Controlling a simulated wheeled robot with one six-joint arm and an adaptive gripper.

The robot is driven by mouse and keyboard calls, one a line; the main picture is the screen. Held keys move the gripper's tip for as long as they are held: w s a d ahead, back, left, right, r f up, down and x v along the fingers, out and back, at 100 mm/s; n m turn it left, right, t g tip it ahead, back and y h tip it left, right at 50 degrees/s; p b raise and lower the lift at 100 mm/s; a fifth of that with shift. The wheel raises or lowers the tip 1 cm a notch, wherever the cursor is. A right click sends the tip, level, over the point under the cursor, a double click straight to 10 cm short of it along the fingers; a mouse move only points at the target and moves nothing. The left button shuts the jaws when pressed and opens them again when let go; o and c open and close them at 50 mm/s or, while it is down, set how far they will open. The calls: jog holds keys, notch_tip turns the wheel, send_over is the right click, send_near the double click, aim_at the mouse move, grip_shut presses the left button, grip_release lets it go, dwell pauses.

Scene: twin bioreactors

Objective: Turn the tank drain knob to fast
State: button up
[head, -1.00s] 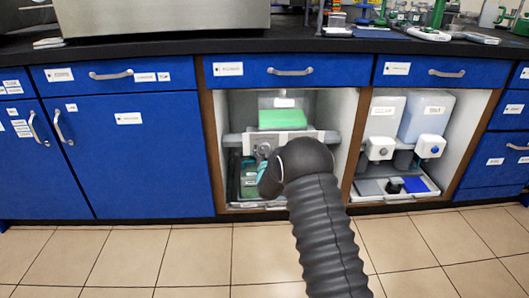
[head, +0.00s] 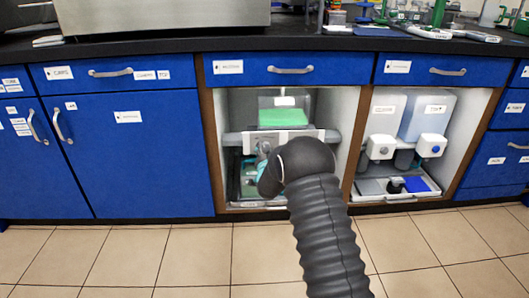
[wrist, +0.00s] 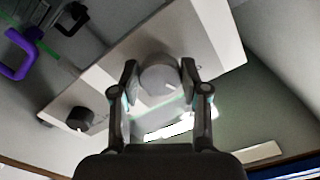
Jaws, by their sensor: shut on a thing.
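In the wrist view, a round grey knob (wrist: 160,76) with a short pale mark on its face sits on a white panel (wrist: 222,32). My gripper (wrist: 159,72) has one finger on each side of this knob and is shut on it. A black knob (wrist: 75,122) is on the same panel, lower left and apart from my fingers. The knob's label cannot be read. In the head view, the panel (head: 280,140) is inside the open middle cabinet bay, and my arm hides most of my gripper and the knobs.
A clear tank with green contents (head: 283,118) stands behind the panel. The bay's side walls are close on both sides. The right bay holds two containers (head: 427,115) with white taps. A purple handle (wrist: 15,62) shows in the wrist view. The tiled floor in front is clear.

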jog(key=m, duration=0.7)
jog(key=shift+r, duration=0.15)
jog(key=m, duration=0.6)
jog(key=shift+r, duration=0.1)
jog(key=shift+m, duration=0.4)
jog(key=o, duration=1.1)
jog(key=shift+o, duration=0.2)
jog(key=shift+a, duration=0.1)
jog(key=shift+s, duration=0.3)
jog(key=s, duration=1.1)
jog(key=shift+s, duration=0.2)
